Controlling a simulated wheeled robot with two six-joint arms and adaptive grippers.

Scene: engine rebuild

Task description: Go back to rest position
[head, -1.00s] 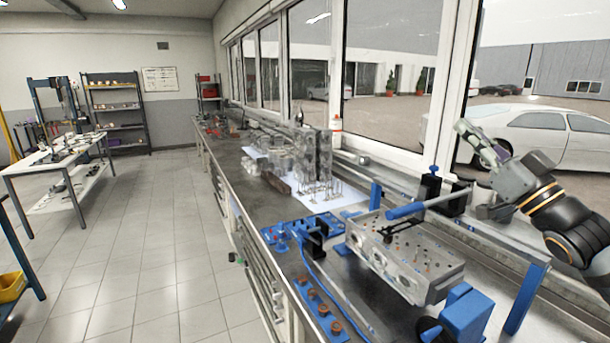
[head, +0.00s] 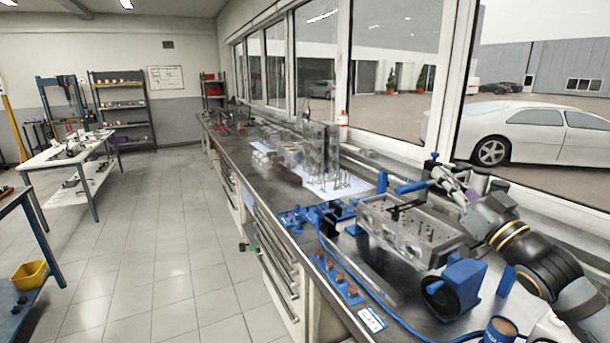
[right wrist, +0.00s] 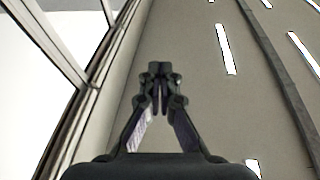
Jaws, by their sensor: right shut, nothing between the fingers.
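My right gripper (head: 440,176) is at the right in the head view, beyond the back edge of a metal cylinder head (head: 402,228). It points up and to the left. In the right wrist view its fingers (right wrist: 160,72) meet at the tips with nothing between them, against the ceiling and its lights. My left gripper and arm are not in view. The cylinder head lies on the bench near blue fixture parts, partly hidden on the right by a blue clamp-like part (head: 455,288).
The workbench (head: 247,165) runs along the windows, with an engine block (head: 318,148) farther back. A blue tray (head: 340,272) holds round brown parts at the front edge. A white car shows outside. The tiled floor (head: 160,250) at left is open. A yellow bin (head: 30,275) sits at far left.

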